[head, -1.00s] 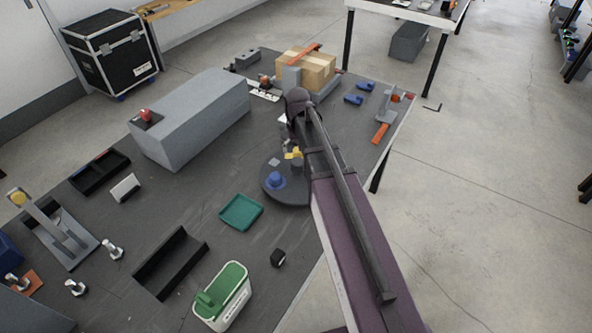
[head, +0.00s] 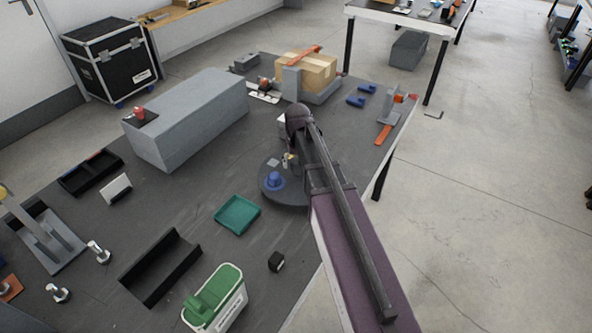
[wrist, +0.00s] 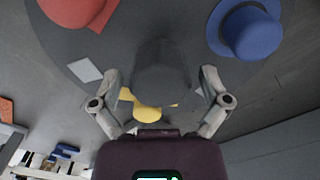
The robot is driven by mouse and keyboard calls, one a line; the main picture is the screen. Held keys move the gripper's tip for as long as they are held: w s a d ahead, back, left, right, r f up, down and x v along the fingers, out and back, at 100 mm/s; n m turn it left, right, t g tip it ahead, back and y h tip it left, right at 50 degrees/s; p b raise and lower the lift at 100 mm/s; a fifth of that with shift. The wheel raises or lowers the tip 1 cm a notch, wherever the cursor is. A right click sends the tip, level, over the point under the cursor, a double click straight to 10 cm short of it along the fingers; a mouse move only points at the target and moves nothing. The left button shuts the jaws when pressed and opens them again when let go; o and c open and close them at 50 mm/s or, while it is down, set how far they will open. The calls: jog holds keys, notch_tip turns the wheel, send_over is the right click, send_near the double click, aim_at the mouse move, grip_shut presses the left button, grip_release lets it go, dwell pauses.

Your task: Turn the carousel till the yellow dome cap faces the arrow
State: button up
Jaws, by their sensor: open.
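The carousel (head: 288,198) is a dark round disc near the table's right edge, partly hidden by my arm. A blue domed cap (head: 273,180) stands on it; it also shows at upper right in the wrist view (wrist: 252,32). A red piece (wrist: 80,8) is at upper left there, cut by the frame. The yellow cap (wrist: 147,112) lies close to my gripper's base, partly covered by a dark grey upright post (wrist: 162,68). My gripper (wrist: 160,74) is open, its fingers on either side of the post with gaps visible. I cannot make out the arrow.
A teal tray (head: 237,215) lies left of the carousel, with a small black block (head: 276,261) and a green-lidded tub (head: 216,298) in front. A long grey box (head: 185,122) and a cardboard box (head: 306,70) stand farther back.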

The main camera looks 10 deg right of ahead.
jog(key=shift+f+b, duration=0.3)
jog(key=shift+f, duration=0.2)
jog(key=c, duration=1.3)
jog(key=shift+a, duration=0.15)
